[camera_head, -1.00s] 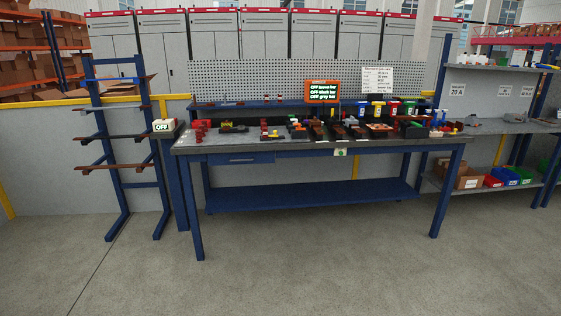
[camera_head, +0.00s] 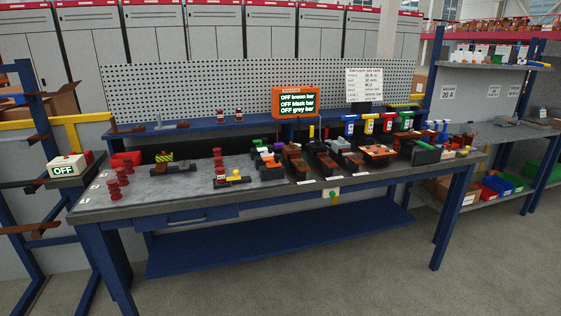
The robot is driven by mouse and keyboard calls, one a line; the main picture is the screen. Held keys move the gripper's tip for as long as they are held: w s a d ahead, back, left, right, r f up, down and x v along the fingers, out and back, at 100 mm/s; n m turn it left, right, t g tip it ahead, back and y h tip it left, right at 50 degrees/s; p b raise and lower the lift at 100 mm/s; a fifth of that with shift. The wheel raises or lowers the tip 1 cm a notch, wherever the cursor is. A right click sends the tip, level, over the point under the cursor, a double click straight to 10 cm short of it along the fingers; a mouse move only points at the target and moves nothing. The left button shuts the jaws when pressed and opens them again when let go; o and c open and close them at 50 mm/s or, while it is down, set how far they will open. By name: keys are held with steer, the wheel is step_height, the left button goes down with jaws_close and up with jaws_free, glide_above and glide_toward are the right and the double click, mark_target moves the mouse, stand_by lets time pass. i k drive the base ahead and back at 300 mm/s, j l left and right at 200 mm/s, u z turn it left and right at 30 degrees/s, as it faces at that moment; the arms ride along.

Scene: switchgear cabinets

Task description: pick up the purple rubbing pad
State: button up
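A small purple item (camera_head: 256,142) shows among a cluster of coloured pieces near the middle of the blue-framed workbench (camera_head: 213,201). It may be the purple rubbing pad, but it is too small and partly hidden to be sure. Green, white and orange pieces stand close around it. My gripper is not in view.
An orange display (camera_head: 296,102) stands behind the cluster. Red insulators (camera_head: 112,189) stand on the bench's left end, and colored bins (camera_head: 368,124) sit on the rear shelf. A rack (camera_head: 28,130) is at left, shelving (camera_head: 490,90) at right. Floor in front is clear.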

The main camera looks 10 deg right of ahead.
mark_target(277, 146)
steer(key=i+j+z, duration=0.2)
steer(key=i, duration=0.35)
steer(key=i+z, duration=0.15)
steer(key=i, duration=0.35)
